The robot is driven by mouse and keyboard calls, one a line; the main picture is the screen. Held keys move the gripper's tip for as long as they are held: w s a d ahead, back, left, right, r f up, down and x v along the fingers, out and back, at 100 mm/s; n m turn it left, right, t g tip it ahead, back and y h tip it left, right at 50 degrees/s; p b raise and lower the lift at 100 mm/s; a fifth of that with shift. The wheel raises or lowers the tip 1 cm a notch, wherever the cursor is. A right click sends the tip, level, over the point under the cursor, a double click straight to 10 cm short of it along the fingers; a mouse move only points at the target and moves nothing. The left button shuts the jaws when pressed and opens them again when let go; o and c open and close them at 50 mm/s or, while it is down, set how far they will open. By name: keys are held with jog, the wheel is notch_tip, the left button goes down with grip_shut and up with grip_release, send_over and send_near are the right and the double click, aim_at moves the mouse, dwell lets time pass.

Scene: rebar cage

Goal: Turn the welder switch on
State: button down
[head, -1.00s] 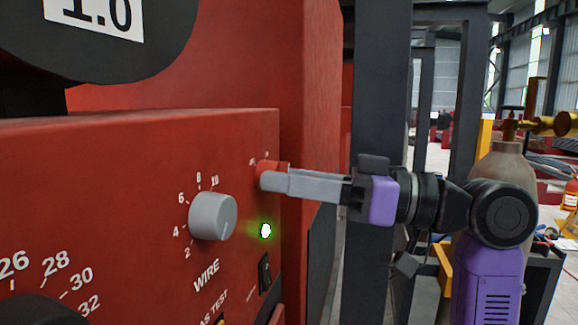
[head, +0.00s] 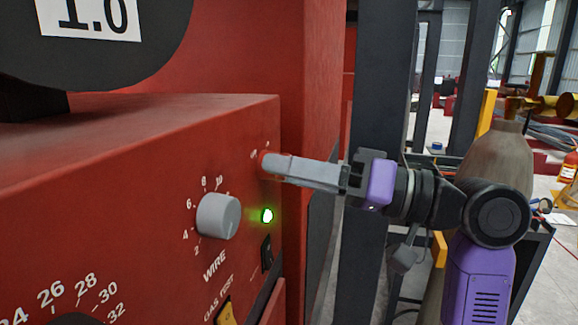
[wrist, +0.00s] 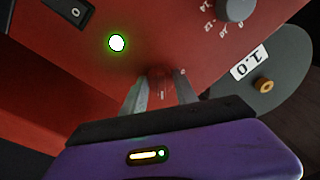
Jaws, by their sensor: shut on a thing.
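The red welder (head: 130,150) fills the left of the head view. Its red switch knob (head: 262,157) sits at the upper right of the front panel, mostly hidden behind my fingers. My gripper (head: 270,166) reaches in from the right and is shut on this knob. In the wrist view the red knob (wrist: 160,80) shows between the two grey fingers of my gripper (wrist: 160,92). A green light (head: 267,216) just below the knob is lit. It is lit in the wrist view too (wrist: 117,43).
A grey WIRE dial (head: 218,216), a black rocker switch (head: 266,253) and a yellow gas test switch (head: 227,312) are on the same panel. A dark wire spool (head: 150,40) is above. A dark steel column (head: 375,90) and a gas cylinder (head: 490,150) stand to the right.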

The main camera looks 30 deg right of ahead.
jog(key=c, duration=0.9)
grip_release()
jog(key=shift+c, duration=0.2)
jog(key=b+v, duration=0.2)
jog(key=v, duration=0.5)
jog(key=shift+s+d, duration=0.3)
jog(key=shift+s, duration=0.05)
